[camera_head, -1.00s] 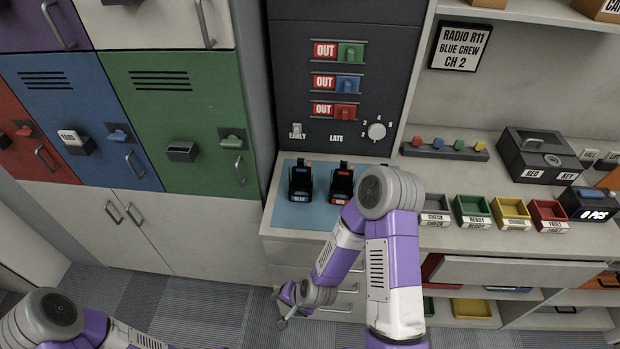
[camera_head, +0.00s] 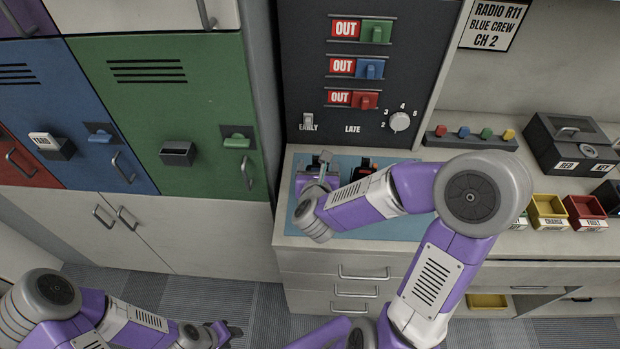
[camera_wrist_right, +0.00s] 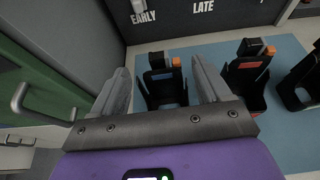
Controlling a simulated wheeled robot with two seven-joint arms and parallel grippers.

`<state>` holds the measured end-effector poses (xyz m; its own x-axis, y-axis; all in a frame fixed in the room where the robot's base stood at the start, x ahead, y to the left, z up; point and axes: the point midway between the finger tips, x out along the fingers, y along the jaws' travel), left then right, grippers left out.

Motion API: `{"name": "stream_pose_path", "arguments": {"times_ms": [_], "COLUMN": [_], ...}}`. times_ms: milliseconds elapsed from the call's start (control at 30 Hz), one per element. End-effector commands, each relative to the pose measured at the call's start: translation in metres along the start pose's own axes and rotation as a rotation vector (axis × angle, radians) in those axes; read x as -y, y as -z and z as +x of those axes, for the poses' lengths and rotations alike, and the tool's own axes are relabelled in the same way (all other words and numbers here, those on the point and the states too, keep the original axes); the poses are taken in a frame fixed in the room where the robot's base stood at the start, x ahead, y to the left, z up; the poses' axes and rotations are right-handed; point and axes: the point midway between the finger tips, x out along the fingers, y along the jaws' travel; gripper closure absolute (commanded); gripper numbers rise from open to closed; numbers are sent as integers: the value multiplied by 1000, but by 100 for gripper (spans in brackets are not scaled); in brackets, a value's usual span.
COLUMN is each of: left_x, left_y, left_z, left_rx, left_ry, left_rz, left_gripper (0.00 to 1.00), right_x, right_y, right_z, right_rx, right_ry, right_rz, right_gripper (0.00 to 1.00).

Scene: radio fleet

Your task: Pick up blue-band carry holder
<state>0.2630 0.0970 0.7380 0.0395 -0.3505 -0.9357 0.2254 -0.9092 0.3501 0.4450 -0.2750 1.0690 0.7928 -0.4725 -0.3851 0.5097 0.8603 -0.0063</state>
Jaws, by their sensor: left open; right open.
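The blue-band carry holder (camera_wrist_right: 165,90) is black with a blue band and an orange-tipped piece. It stands on the blue mat (camera_wrist_right: 143,57) in the right wrist view, between the fingers of my right gripper (camera_wrist_right: 160,66), which is open and reaches over it from the near side. In the head view my right gripper (camera_head: 319,168) is above the mat's left part and mostly hides this holder. A similar red-band holder (camera_wrist_right: 247,72) stands to its right. My left gripper (camera_head: 226,332) is open and low over the floor at the bottom left.
Another black holder (camera_wrist_right: 300,88) stands at the right in the wrist view. The dark panel (camera_head: 365,60) with OUT switches rises behind the mat. The green locker (camera_head: 185,140) stands left of the counter. Small trays (camera_head: 547,208) line the counter at right.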

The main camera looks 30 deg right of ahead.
Motion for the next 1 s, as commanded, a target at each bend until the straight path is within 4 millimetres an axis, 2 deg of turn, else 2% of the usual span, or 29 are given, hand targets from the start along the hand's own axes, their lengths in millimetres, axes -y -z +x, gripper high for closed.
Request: {"name": "stream_pose_path", "arguments": {"times_ms": [267,533,667,867,1000], "left_x": [0,0,0,0,0], "left_y": [0,0,0,0,0], "left_z": [0,0,1,0,0], "left_rx": [1,0,0,0,0], "left_ry": [0,0,0,0,0], "left_rz": [0,0,0,0,0], "left_gripper": [57,57,57,57,57], "right_x": [2,3,3,3,3], "right_y": [0,0,-1,-1,-1], "right_z": [28,65,72,73,72], "right_rx": [-1,0,2,2,2], "right_ry": [3,2,1,1,1], "right_rz": [10,10,8,7,7], "right_gripper": [23,23,23,23,43]}}
